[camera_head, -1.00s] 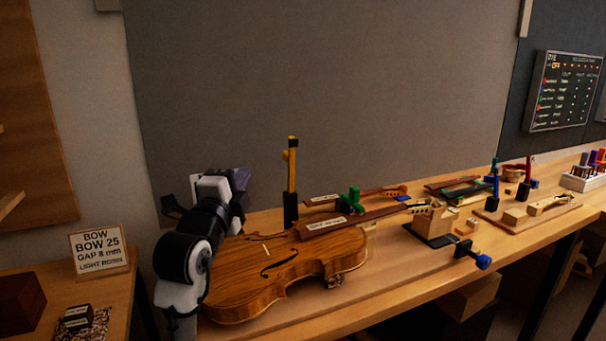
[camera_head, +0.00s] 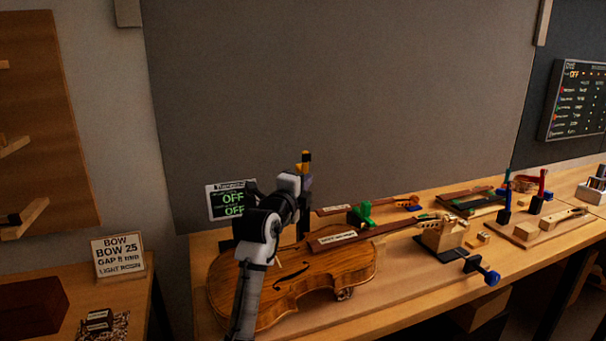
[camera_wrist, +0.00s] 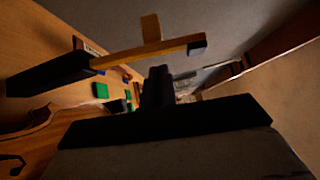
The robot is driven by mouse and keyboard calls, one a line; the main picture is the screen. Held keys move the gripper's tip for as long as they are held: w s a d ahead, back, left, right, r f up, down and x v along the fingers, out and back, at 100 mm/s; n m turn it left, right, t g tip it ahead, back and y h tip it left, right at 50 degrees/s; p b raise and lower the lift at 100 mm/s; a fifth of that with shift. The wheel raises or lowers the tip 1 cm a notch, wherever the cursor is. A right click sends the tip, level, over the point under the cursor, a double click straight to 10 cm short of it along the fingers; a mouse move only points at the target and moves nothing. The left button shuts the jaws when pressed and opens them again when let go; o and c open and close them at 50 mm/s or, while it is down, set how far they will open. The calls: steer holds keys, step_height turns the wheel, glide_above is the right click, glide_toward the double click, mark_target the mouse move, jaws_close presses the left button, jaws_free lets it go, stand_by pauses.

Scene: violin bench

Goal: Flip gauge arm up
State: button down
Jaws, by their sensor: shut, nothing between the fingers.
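The gauge has a black post (camera_head: 303,222) standing at the back of the bench behind the violin, with a yellow arm (camera_head: 305,157) upright above it. In the wrist view the black post (camera_wrist: 48,75) and yellow arm (camera_wrist: 150,54) lie sideways in the picture. The arm runs in line with the post, has a dark tip, and a short orange tab (camera_wrist: 151,28) sticks out from its side. My gripper (camera_wrist: 158,85) is shut and empty, beside the yellow arm and apparently apart from it. In the head view my wrist hides part of the gauge.
The violin (camera_head: 335,270) lies under my arm. A green clamp (camera_head: 361,214), a wooden block (camera_head: 443,234) and a blue-ended clamp (camera_head: 482,271) are to the right. A tuner display (camera_head: 231,201) stands behind my arm. The bench's right front is fairly clear.

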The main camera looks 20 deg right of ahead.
steer(key=shift+w+r, duration=0.1)
steer(key=shift+w, duration=0.5)
steer(key=w+n+g+p, duration=0.1)
steer(key=w+r+n+g+y+p, duration=0.1)
steer(key=shift+w+a, duration=0.1)
steer(key=shift+w, duration=0.25)
steer(key=shift+f, duration=0.1)
